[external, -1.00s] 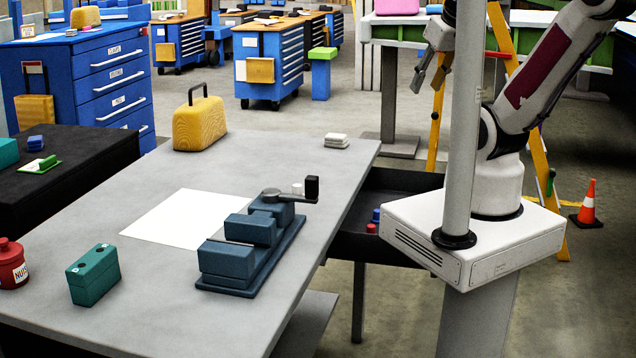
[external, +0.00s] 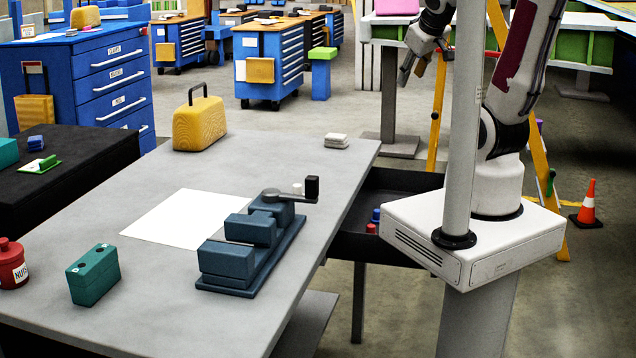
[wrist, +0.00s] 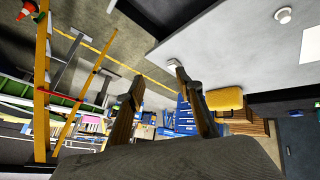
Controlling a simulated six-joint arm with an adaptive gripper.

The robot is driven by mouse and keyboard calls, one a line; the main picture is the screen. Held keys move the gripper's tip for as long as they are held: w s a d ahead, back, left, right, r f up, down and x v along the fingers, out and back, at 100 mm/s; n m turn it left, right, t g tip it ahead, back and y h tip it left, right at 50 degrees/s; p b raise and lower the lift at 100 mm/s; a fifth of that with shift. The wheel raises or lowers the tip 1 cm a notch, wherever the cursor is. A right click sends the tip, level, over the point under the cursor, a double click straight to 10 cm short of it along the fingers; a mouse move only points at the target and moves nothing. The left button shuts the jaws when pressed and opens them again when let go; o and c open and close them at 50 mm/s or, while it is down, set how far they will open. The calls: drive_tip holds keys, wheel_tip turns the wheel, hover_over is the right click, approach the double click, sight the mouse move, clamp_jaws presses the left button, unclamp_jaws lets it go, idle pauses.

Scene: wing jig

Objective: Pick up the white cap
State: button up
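The white cap (external: 297,188) is a small round piece on the grey table, just behind the blue vise (external: 252,245) and partly hidden by its handle. In the wrist view the white cap (wrist: 283,15) shows near the top right on the table. My gripper (external: 415,70) is in the air beyond the table's right edge, well above and away from the cap. In the wrist view my gripper (wrist: 159,76) has its two fingers spread with nothing between them.
A white sheet (external: 190,218), a yellow case (external: 200,123), a green block (external: 93,274), a red jar (external: 12,264) and a small white stack (external: 336,141) are on the table. A dark bin (external: 400,185) adjoins its right edge. A grey pole (external: 462,120) stands before my arm.

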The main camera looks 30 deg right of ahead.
drive_tip(key=w+a+f+n+t+y, duration=0.15)
drive_tip(key=w+f+n, duration=0.3)
drive_tip(key=w, duration=0.65)
drive_tip(key=w+a+f+n+y, duration=0.3)
drive_tip(key=w+a+f+n, duration=0.1)
drive_tip(key=a+f, duration=0.25)
drive_tip(key=s+a+f+n+g+y, duration=0.1)
drive_tip(key=s+a+f+g+y, duration=0.1)
drive_tip(key=s+a+f+y, duration=0.1)
drive_tip(key=s+a+f+n+g+y, duration=0.2)
drive_tip(key=s+a+f+y, duration=0.1)
drive_tip(key=a+f, duration=0.3)
drive_tip(key=s+a+f+n+g+y, duration=0.2)
drive_tip(key=s+a+f+y, duration=0.1)
drive_tip(key=a+f, duration=0.1)
drive_tip(key=shift+s+a+f, duration=0.1)
drive_tip(key=shift+a+f, duration=0.15)
drive_tip(key=shift+a, duration=0.35)
drive_tip(key=shift+s+a+g+y, duration=0.25)
drive_tip(key=shift+s+y, duration=0.1)
drive_tip(key=shift+s, duration=0.1)
drive_tip(key=shift+a+f, duration=0.1)
